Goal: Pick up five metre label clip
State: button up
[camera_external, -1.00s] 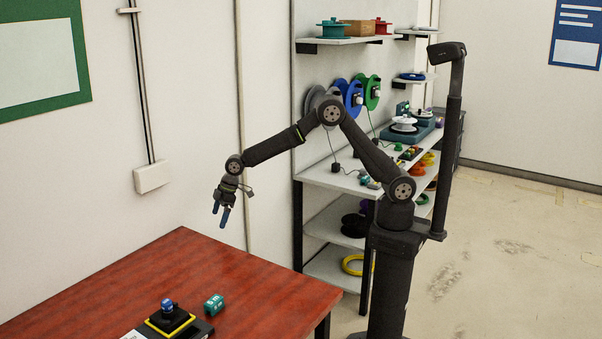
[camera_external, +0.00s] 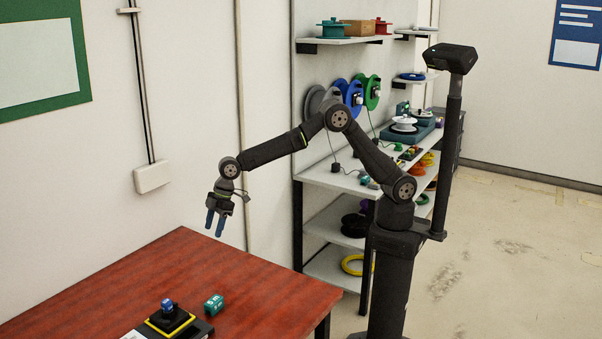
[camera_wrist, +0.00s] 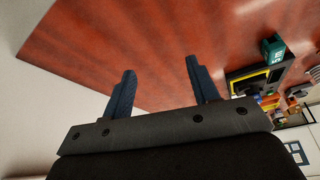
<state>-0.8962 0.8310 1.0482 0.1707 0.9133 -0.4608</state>
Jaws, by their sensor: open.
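A small teal clip (camera_external: 213,305) with pale marks on it lies on the red table; it also shows in the wrist view (camera_wrist: 272,47), at the upper right. A small blue clip (camera_external: 167,305) sits on a black stand with a yellow edge. My gripper (camera_external: 214,232) is open and empty, in the air above the far part of the table, apart from both clips. In the wrist view its two blue fingers (camera_wrist: 160,70) stand apart over bare table.
The black stand with the yellow edge (camera_external: 184,325) is beside the teal clip at the table's front. The rest of the red table (camera_external: 130,285) in view is mostly clear. A wall stands close behind it. A shelf (camera_external: 335,180) with spools and small parts is behind my arm.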

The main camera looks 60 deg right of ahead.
jog(key=s+a+r+n+g, duration=0.1)
jog(key=s+a+r+n, duration=0.15)
jog(key=s+a, duration=0.5)
jog(key=s+a+r+n+g, duration=0.1)
jog(key=s+a+r+n, duration=0.3)
jog(key=s, duration=0.6)
jog(key=m, duration=0.2)
send_over(219, 295)
jog(key=d, duration=0.2)
notch_tip(219, 295, down, 11)
jog(key=shift+f, duration=0.1)
jog(key=shift+x, duration=2.85)
jog(key=shift+w, duration=0.2)
jog(key=shift+c, duration=0.2)
jog(key=c, duration=1.1)
